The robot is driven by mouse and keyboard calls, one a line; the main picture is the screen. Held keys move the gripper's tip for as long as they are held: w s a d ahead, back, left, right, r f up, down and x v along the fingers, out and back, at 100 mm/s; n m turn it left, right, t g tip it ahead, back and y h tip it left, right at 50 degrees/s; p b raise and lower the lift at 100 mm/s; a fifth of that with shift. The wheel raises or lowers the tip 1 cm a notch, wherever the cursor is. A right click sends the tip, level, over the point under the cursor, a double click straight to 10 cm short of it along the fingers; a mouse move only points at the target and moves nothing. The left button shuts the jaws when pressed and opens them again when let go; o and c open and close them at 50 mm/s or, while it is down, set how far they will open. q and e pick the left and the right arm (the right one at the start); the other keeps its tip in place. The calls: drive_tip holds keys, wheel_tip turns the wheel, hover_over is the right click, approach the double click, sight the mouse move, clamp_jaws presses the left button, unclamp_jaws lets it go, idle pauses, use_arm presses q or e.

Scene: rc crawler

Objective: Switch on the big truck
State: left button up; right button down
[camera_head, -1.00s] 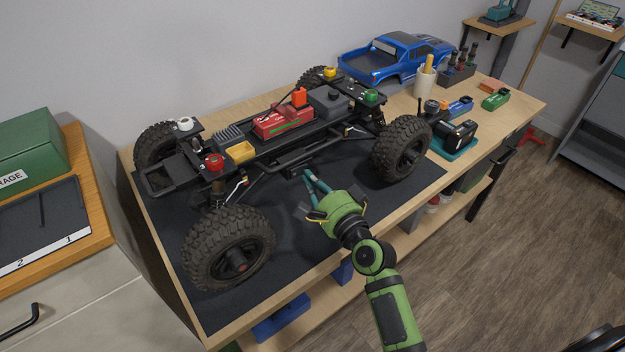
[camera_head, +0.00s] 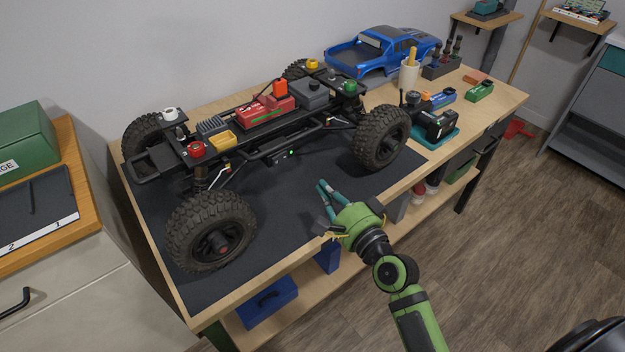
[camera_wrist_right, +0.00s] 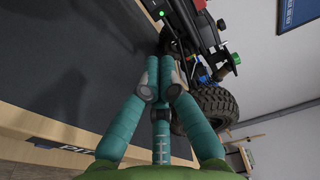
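The big truck is a black crawler chassis (camera_head: 262,146) with large knobby tyres, standing on the dark mat (camera_head: 290,218) of the workbench. A small dark box on its near side shows a lit green light (camera_head: 291,153). A green light also shows in the right wrist view (camera_wrist_right: 162,14). My right gripper (camera_head: 323,199), with teal fingers, is over the mat in front of the truck, apart from that box. My left gripper is not in view.
A blue truck body (camera_head: 385,52), a cup (camera_head: 408,72), a black device on a teal base (camera_head: 436,126) and a green block (camera_head: 480,91) fill the bench's right end.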

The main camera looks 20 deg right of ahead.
drive_tip(key=s+a+f+n+g+y, duration=0.1)
drive_tip(key=s+a+f+n+g, duration=0.3)
drive_tip(key=s+f+n+g, duration=0.55)
drive_tip(key=s+d+f+n+g+h, duration=0.2)
drive_tip(key=s+d+f+n, duration=0.15)
drive_tip(key=s, duration=0.45)
drive_tip(key=s+d+f+n+g+h, duration=0.2)
drive_tip(key=s+n+g+h, duration=0.15)
drive_tip(key=s, duration=0.45)
wheel_tip(320, 180, down, 23)
drive_tip(key=s+n+p, duration=0.1)
drive_tip(key=s, duration=0.2)
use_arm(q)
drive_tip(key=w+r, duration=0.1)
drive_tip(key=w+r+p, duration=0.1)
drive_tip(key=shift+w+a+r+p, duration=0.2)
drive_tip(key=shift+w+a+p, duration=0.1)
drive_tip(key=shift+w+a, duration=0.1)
use_arm(e)
drive_tip(key=s+d+f+g, duration=0.1)
drive_tip(key=s+d+f, duration=0.1)
drive_tip(key=s+f, duration=0.9)
drive_tip(key=s, duration=0.3)
drive_tip(key=shift+s+d+f+g, duration=0.2)
drive_tip(key=shift+s+f+g, duration=0.1)
drive_tip(key=shift+s+f, duration=0.05)
